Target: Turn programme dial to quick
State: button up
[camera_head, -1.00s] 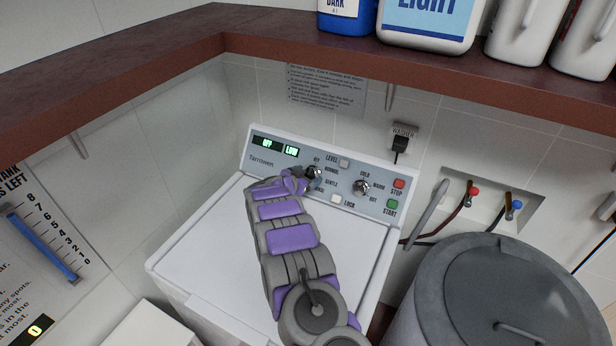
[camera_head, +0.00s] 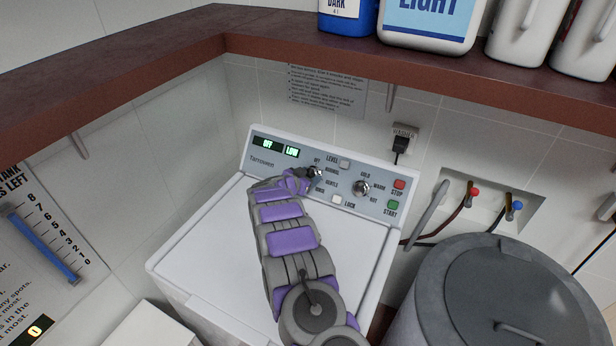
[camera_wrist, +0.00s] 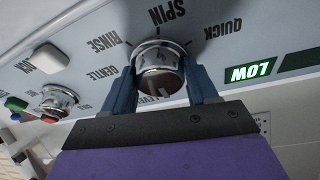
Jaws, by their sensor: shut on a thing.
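The programme dial (camera_wrist: 160,62) is a round silver knob on the washer's grey control panel (camera_head: 262,160). In the wrist view it stands between my gripper's two blue-grey fingers. My gripper (camera_wrist: 162,80) is shut on the dial, one finger on each side. The words GENTLE, RINSE, SPIN and QUICK (camera_wrist: 222,29) ring it there; QUICK is at the upper right. I cannot tell which word the dial points to. In the head view, the gripper (camera_head: 304,180) partly covers the dial (camera_head: 315,173). The left display (camera_head: 267,144) reads OFF, the other (camera_head: 292,152) LOW.
A second knob (camera_head: 361,188) sits right of the dial, with a red STOP button (camera_head: 399,184) and green START button (camera_head: 392,204) beyond. A grey lidded bin (camera_head: 500,290) stands at the right. A brown shelf (camera_head: 300,45) with bottles runs above.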

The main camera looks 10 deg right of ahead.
jog(key=shift+c, duration=0.7)
